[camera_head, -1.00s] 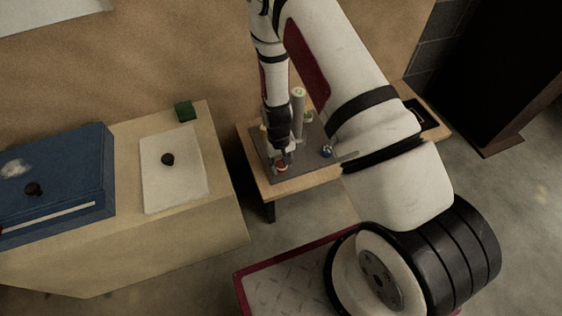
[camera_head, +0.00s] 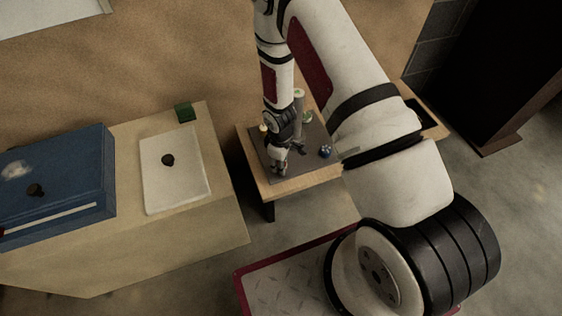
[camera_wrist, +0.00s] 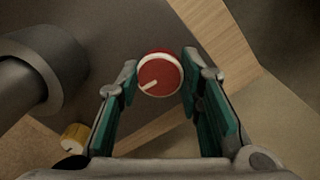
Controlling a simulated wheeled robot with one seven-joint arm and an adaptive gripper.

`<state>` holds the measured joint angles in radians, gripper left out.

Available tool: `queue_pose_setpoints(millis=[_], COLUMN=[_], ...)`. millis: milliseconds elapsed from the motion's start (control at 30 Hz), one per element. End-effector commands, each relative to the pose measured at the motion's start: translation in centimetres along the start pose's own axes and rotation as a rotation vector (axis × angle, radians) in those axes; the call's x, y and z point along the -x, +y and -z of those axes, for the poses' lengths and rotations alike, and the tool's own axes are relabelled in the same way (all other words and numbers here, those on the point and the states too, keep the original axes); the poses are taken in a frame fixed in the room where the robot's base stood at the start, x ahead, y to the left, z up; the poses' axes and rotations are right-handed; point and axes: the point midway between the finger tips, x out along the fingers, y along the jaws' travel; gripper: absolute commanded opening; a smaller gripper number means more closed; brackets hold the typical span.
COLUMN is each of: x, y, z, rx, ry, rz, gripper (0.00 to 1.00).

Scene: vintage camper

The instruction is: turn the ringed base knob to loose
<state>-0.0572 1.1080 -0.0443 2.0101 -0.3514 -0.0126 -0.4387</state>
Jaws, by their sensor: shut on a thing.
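The red knob (camera_wrist: 158,76) shows in the wrist view, with a pale ring around its rim and a white pointer line aimed at the lower left. It stands at the edge of a dark grey base plate (camera_head: 299,163). My gripper (camera_wrist: 160,80) is shut on this knob, with one green-padded finger at its left and one at its right. In the head view my gripper (camera_head: 279,170) is down at the plate's front left and hides the knob. I cannot read any loose or tight marks.
A grey post (camera_wrist: 36,65) and a yellow knob (camera_wrist: 75,136) stand left of my gripper in the wrist view. A blue knob (camera_head: 325,151) is on the plate's right. The plate lies on a wooden table (camera_head: 285,189). A cabinet (camera_head: 215,230) stands left.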

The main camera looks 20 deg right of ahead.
Motion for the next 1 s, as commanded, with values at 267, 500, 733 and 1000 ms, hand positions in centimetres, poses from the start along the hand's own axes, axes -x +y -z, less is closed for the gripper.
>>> queue_pose_setpoints(millis=[267,500,733,1000], x=[0.02,0.0,0.0,-0.01], y=[0.07,0.07,0.07,0.05], z=[0.13,0.13,0.13,0.1], rx=[0.126,0.168,0.172,0.171], ry=[0.009,0.011,0.012,0.011], rz=[-0.002,-0.002,-0.001,-0.001], gripper=[0.05,0.05,0.05,0.53])
